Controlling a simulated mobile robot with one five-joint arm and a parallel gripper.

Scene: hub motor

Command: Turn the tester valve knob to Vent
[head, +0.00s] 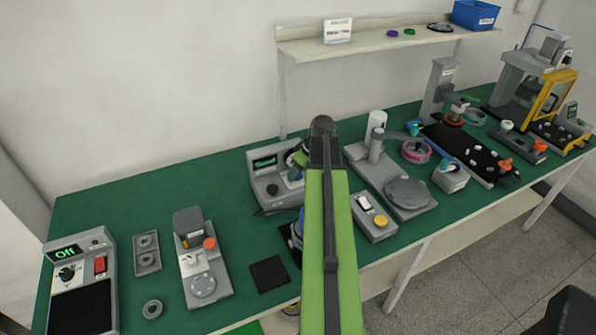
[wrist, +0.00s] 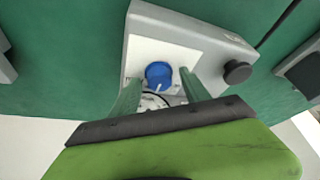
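In the wrist view, a round blue knob (wrist: 158,72) with a pale pointer mark sits on the white panel (wrist: 145,52) of a grey tester box (wrist: 185,27). The mark points toward the bottom of the picture. My gripper (wrist: 160,76) is open, with one green finger on each side of the knob; I cannot tell whether either touches it. Position labels are not readable. In the head view, the grey tester (head: 263,180) with a lit green display stands mid-table, and my arm hides part of it, including the blue knob.
A black knob (wrist: 237,72) sticks out beside the panel. A grey box with a yellow button (head: 381,222) stands right of my arm. A dark square pad (head: 269,274) lies on the green table (head: 120,207) to the left. Open table lies left of the tester.

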